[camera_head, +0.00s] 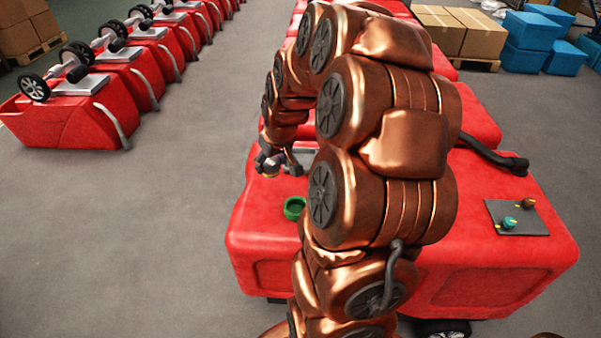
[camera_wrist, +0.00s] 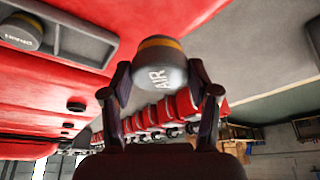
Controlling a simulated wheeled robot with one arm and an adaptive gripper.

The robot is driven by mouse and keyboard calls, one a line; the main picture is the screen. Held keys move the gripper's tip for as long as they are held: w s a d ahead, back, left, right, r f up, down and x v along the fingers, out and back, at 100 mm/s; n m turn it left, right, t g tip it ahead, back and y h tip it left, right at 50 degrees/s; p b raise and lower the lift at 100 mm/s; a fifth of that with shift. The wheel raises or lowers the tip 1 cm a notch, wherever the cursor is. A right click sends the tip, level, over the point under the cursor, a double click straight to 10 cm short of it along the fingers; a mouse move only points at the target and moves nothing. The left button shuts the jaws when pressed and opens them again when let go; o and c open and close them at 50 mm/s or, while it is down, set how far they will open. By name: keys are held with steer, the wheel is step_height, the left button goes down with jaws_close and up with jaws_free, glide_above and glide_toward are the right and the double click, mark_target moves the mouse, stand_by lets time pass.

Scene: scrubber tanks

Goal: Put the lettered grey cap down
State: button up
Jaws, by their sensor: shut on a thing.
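In the head view my gripper (camera_head: 270,163) is over the near-left part of the red tank (camera_head: 480,265), and the cap is too small there to make out clearly. In the wrist view the cap looks clear of the tank surface.
A green ring (camera_head: 294,208) is on the tank's left side. A dark plate (camera_head: 500,217) with two small knobs lies at the right, near a black hose (camera_head: 490,155). Red tanks (camera_head: 70,120) line the left; boxes (camera_head: 530,32) stand behind. The grey floor at left is clear.

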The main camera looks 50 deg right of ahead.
steer(key=s+d+f+m+b, duration=0.1)
steer(key=s+d+f+b, duration=0.45)
steer(key=s+d, duration=0.2)
steer(key=w+d+p, duration=0.1)
steer(key=w+d, duration=0.2)
steer(key=w, duration=0.1)
steer(key=w+d+p, duration=0.1)
steer(key=w+d, duration=0.2)
steer(key=w, duration=0.1)
steer(key=w+d, duration=0.3)
steer(key=w, duration=0.1)
steer(key=shift+w+d+f+p, duration=0.1)
steer(key=shift+d+f+p, duration=0.15)
steer(key=shift+f+p, duration=0.55)
steer(key=shift+f, duration=1.35)
steer(key=shift+f, duration=0.15)
steer(key=o, duration=0.9)
